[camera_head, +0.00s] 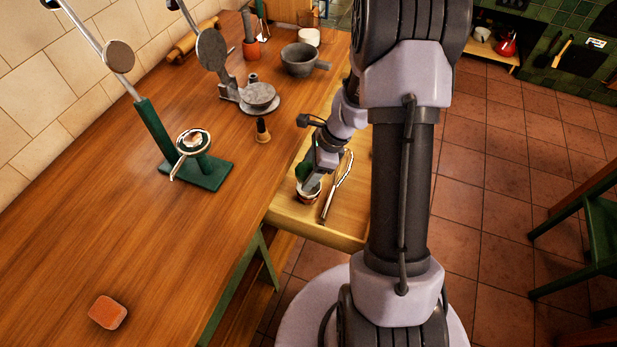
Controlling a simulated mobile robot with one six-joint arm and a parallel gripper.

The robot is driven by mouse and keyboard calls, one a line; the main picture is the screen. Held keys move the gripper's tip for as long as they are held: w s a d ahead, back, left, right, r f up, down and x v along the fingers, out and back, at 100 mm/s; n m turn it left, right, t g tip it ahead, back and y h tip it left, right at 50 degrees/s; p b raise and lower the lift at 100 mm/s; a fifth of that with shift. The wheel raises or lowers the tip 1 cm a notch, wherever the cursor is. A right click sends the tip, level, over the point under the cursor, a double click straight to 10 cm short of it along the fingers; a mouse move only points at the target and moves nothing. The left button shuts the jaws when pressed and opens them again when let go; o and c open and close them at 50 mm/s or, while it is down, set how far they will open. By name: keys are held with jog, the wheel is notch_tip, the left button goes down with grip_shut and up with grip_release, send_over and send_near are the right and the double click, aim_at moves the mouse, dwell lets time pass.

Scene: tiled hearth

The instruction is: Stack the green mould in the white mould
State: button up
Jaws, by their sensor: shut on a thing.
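My gripper (311,180) reaches down into the open drawer (345,240) on the table's right side. It is shut on a small dark green thing, which looks like the green mould (302,173). Just below is a small round cup with a pale rim and reddish-brown side, likely the white mould (308,197), in the drawer. The gripper and arm partly hide both. I cannot tell whether the green mould touches the cup or sits inside it.
A whisk (331,200) lies in the drawer right of the cup. On the wooden table (130,235) stand a green-based press (205,172), a grey iron (258,96), a grey mortar (300,60) and a small weight (263,131). An orange block (108,312) lies near the front.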

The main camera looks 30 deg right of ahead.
aim_at(308, 175)
jog(key=shift+f+b, duration=0.65)
jog(key=shift+f, duration=1)
jog(key=o, duration=1.4)
